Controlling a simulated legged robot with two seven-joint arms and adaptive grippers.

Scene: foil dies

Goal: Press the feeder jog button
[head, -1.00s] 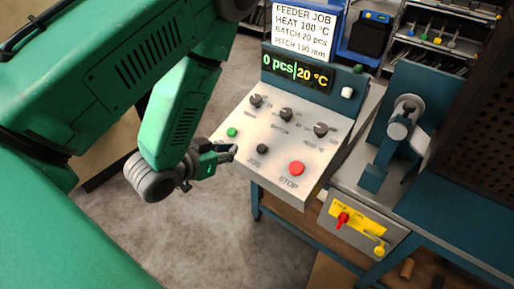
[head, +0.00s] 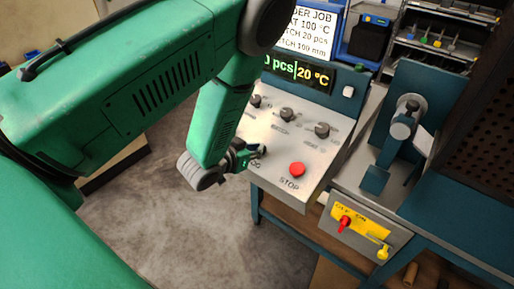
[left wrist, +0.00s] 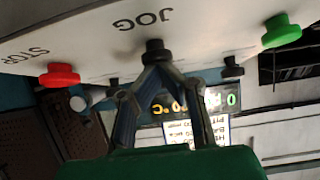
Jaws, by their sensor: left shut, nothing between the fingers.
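The feeder control panel (head: 318,160) has a pale sloped face with knobs and a red STOP button (head: 297,169). The black JOG button (left wrist: 155,48) shows in the left wrist view under its JOG label, straight in front of my fingertips. My left gripper (head: 258,151) is shut and empty, and hides the JOG button in the head view. Its closed fingertips (left wrist: 157,70) overlap the button's near end in the left wrist view; I cannot tell whether they touch. The green button (left wrist: 281,30) stands to the right there. My right gripper is not in view.
A display (head: 300,72) at the panel's back shows 20 °C, its left end covered by my arm. Several dark knobs (head: 287,114) stand behind the gripper. A switch box (head: 355,226) with a red handle hangs lower right. Open floor lies left of the panel.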

